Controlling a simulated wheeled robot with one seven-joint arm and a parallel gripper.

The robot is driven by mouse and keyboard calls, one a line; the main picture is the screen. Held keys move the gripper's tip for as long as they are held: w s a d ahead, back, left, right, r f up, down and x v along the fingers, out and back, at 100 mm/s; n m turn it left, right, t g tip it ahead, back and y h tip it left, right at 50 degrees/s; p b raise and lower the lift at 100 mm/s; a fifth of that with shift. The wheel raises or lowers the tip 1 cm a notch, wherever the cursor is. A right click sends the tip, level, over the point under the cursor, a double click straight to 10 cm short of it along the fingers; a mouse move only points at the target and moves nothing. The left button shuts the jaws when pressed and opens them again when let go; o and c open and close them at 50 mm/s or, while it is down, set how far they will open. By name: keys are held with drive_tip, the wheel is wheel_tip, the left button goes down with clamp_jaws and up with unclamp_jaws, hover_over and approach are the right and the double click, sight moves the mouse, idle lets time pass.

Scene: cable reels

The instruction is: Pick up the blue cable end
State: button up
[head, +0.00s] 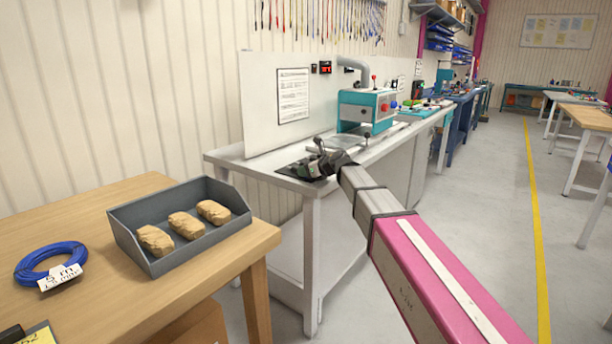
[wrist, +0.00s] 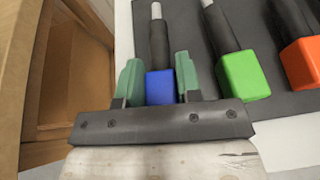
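In the wrist view, the blue cable end (wrist: 160,88) is a blue block with a black sleeve and a pale tip. The green fingers of my gripper (wrist: 160,82) flank it closely on both sides, with no clear gap, so the gripper looks shut on it. The block's near part is hidden behind the gripper body. It is over or on a dark mat (wrist: 213,108); I cannot tell if it is lifted. In the head view my gripper (head: 318,166) is low over the white bench's near end, and the blue end cannot be made out.
A green cable end (wrist: 243,75) and an orange one (wrist: 302,62) lie to the right on the mat. The white bench (head: 237,157) carries a teal machine (head: 366,108). A wooden table (head: 120,300) at left holds a grey bin (head: 160,265) and a blue cable coil (head: 32,268).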

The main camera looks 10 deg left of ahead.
drive_tip(key=c, duration=0.3)
drive_tip(key=shift+c, duration=0.2)
